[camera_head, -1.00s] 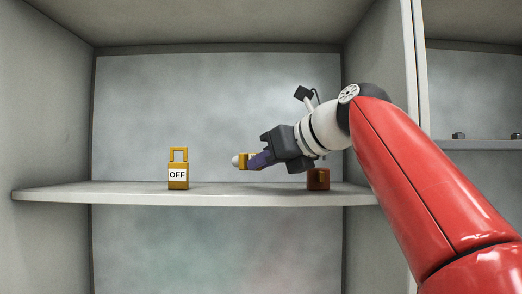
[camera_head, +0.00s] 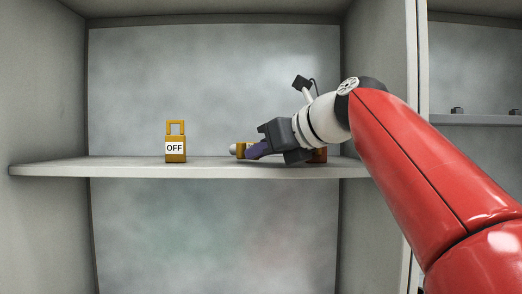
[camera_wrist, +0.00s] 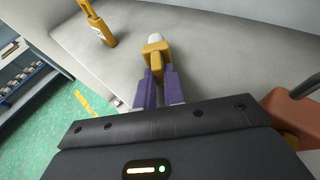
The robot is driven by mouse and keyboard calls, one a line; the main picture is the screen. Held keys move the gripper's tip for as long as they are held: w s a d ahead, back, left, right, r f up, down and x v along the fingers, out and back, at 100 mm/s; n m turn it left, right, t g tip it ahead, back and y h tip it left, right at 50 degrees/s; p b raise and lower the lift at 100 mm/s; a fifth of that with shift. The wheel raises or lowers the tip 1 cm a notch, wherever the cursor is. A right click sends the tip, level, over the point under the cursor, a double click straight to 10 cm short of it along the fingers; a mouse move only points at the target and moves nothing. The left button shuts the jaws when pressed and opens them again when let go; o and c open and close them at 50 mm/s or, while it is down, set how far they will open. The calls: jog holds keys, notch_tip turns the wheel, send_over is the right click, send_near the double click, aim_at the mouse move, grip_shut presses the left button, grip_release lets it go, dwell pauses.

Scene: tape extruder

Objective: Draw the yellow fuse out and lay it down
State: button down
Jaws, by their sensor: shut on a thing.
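My gripper (camera_head: 250,150) has purple fingers and is shut on the yellow fuse, which lies along the fingers with its pale, rounded end pointing left. The fuse (camera_head: 240,150) is low over the shelf (camera_head: 120,168); I cannot tell whether it touches. In the wrist view the yellow fuse (camera_wrist: 155,48) shows between and beyond the fingertips (camera_wrist: 158,78), with its white end farthest away. The fingers hide part of it.
A yellow padlock (camera_head: 175,148) marked OFF stands upright on the shelf to the left. A red-brown block (camera_head: 318,156) is partly hidden behind my gripper at right; it shows in the wrist view (camera_wrist: 298,118). Shelf between padlock and fuse is clear.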

jog(key=shift+f, duration=0.25)
jog(key=c, duration=1.4)
grip_release()
jog(key=v, duration=0.7)
jog(key=shift+s+d+r, duration=0.15)
jog(key=shift+s+d, duration=0.1)
jog(key=shift+s, duration=0.05)
